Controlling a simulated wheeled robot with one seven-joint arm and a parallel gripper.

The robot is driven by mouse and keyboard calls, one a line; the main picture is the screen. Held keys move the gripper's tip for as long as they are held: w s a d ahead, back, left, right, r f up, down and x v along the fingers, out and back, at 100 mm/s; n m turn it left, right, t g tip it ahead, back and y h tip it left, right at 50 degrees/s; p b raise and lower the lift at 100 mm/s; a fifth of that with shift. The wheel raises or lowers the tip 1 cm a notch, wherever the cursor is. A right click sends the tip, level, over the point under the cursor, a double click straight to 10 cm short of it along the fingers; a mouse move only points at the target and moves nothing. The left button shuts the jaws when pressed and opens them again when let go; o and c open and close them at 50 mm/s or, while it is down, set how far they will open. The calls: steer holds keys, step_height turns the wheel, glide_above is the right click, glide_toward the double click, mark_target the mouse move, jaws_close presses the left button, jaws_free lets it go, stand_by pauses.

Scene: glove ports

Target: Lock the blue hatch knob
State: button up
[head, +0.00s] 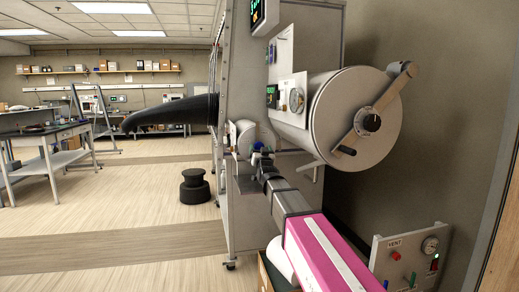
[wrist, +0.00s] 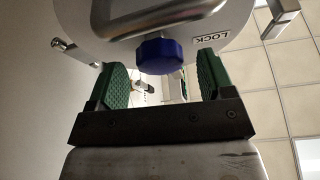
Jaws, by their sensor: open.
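The blue hatch knob (wrist: 158,56) sits at the lower edge of a round grey hatch (wrist: 110,22) in the wrist view. A white LOCK label (wrist: 210,37) is to its right. My gripper (wrist: 162,72) is open, with one green-padded finger on each side of the knob. A gap shows on both sides, and I cannot tell how deep the knob sits between the fingers. In the head view the knob (head: 257,146) is small and partly hidden by my gripper (head: 263,160).
A large drum door (head: 335,120) with a handle bar (head: 378,100) is above and right of my arm. A black glove (head: 172,112) sticks out to the left. A panel marked VENT (head: 405,262) stands low at right. Open floor lies left, with a black stool (head: 195,187).

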steer(key=shift+x, duration=0.95)
steer(key=c, duration=1.3)
steer(key=shift+o, duration=0.2)
